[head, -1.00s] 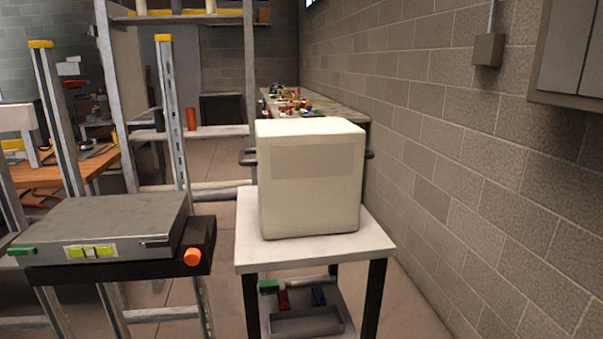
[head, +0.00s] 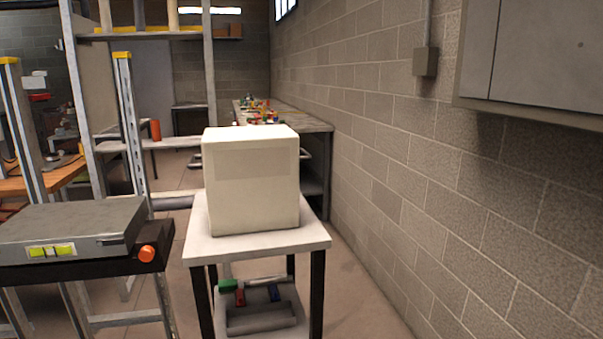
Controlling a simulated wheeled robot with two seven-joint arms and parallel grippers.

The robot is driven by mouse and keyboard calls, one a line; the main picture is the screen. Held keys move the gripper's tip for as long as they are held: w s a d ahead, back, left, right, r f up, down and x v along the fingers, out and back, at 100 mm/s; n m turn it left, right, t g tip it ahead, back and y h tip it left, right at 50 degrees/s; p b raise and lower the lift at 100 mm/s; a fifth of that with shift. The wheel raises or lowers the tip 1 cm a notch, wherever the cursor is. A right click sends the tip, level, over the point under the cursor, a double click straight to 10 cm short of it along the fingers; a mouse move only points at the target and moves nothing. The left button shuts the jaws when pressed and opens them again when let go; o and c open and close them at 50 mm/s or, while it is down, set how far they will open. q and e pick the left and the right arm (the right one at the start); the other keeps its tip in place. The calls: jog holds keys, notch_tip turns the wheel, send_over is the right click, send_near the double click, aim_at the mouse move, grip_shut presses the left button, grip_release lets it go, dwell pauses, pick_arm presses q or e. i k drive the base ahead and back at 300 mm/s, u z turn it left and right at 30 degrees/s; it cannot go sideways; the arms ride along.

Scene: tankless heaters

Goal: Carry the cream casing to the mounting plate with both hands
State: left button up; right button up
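The cream casing (head: 251,190) is a boxy, upright shell with a slightly darker panel on its upper front. It stands on the white top of a small table (head: 312,239) with dark legs. Neither of my grippers is in view.
A block wall (head: 420,190) runs along the right, with a grey cabinet (head: 540,55) on it. A metal frame (head: 85,110) stands behind at left. A bench (head: 305,123) with small coloured items is at the back. A tray (head: 260,318) sits on the table's lower shelf.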

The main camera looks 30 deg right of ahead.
aim_at(70, 217)
jog(key=z, duration=0.65)
jog(key=i, duration=0.8)
jog(key=z, duration=0.2)
